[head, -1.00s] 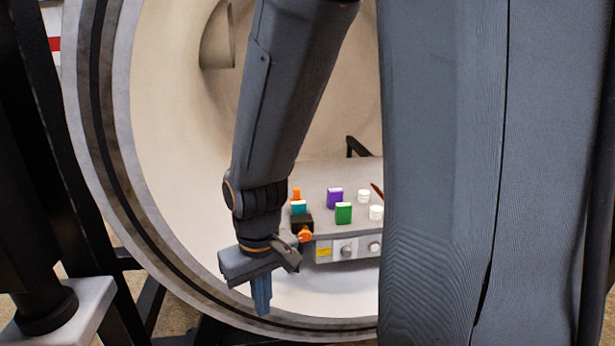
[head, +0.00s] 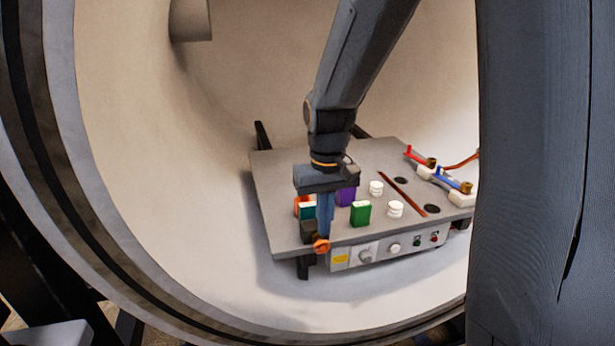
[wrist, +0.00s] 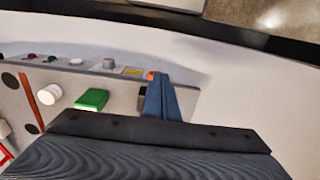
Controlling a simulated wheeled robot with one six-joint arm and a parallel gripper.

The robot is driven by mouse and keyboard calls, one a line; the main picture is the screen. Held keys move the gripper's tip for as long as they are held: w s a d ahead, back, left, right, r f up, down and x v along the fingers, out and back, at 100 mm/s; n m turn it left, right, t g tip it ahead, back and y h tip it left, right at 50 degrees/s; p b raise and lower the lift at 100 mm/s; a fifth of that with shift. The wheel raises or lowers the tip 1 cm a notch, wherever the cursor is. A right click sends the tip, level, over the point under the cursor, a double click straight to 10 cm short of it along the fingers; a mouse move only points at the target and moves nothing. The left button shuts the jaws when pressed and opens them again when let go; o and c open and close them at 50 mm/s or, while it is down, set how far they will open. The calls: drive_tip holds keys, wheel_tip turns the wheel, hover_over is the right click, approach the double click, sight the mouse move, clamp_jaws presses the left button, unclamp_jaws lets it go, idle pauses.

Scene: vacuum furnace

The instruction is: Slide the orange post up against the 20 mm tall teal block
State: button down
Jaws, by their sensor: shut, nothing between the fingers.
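The teal block (head: 307,212) stands near the left front corner of the grey table, partly hidden by my gripper. An orange piece (head: 300,201), which looks like the orange post, shows just behind the teal block. Whether the two touch cannot be told. My gripper (head: 327,230) points down with its blue fingers shut and empty, just right of the teal block in the head view. The fingers (wrist: 158,80) also show in the wrist view, where neither the post nor the teal block can be made out.
A black block (head: 309,232) with an orange knob (head: 321,246) sits at the table's front edge by my fingertips. Right of my fingers are a purple block (head: 346,197), a green block (head: 360,214) and white round pieces (head: 396,209). The furnace wall curves around the table.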

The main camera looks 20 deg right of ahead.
drive_tip(key=w+r+g+b, duration=0.1)
drive_tip(key=w+r, duration=0.3)
drive_tip(key=w, duration=1)
drive_tip(key=w+r+g, duration=0.2)
drive_tip(key=w+r, duration=0.2)
drive_tip(key=w, duration=1)
drive_tip(key=p, duration=0.5)
approach(304, 200)
drive_tip(key=w+f, duration=0.4)
drive_tip(key=f, duration=0.1)
drive_tip(key=shift+s+d+p, duration=0.15)
drive_tip(key=shift+s+p, duration=0.2)
drive_tip(key=shift+s, duration=0.55)
